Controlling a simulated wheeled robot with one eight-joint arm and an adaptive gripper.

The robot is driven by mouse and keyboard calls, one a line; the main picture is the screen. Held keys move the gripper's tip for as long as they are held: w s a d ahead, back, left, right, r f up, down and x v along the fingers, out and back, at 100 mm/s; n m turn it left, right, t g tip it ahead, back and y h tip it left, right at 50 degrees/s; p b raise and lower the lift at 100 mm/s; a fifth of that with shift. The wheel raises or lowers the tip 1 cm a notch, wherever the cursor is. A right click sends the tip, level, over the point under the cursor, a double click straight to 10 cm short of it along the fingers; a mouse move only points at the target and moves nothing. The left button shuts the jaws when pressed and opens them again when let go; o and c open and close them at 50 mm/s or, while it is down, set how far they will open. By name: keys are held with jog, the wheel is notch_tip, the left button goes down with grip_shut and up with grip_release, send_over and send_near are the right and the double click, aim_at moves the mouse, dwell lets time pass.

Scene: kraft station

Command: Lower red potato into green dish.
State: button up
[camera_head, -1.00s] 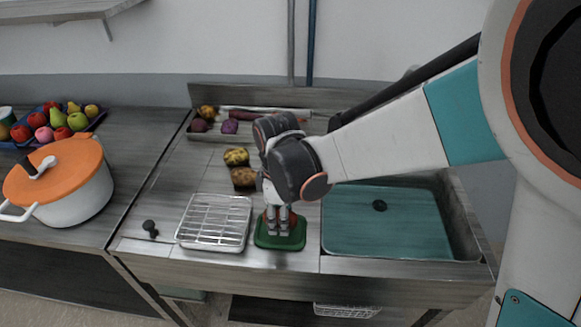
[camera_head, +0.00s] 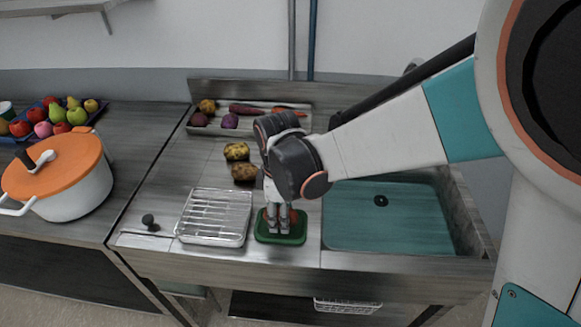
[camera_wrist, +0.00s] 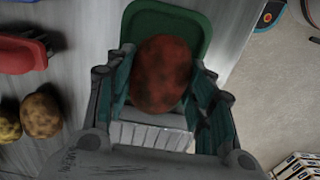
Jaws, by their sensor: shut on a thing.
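The red potato (camera_wrist: 161,74) is a reddish-brown, mottled oval between my gripper's fingers in the wrist view. In the head view only a bit of it shows behind the fingers. The green dish (camera_head: 267,237) is small and shallow and lies on the counter between the wire rack and the sink. Its green floor (camera_wrist: 192,22) shows beyond the potato in the wrist view. My gripper (camera_head: 278,227) points down, shut on the potato, right over the dish. I cannot tell whether the potato touches the dish floor.
A wire rack tray (camera_head: 213,217) stands close left of the dish, and the teal sink basin (camera_head: 385,232) lies to its right. Two brownish-yellow potatoes (camera_head: 237,151) lie behind. A tray of vegetables (camera_head: 218,128) is at the back. A white pot with orange lid (camera_head: 62,163) stands left.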

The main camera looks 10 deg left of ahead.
jog(key=shift+f+b, duration=0.7)
jog(key=shift+f, duration=0.25)
dwell(0.5)
jog(key=shift+c, duration=0.2)
jog(key=o, duration=1.2)
jog(key=shift+r, duration=0.1)
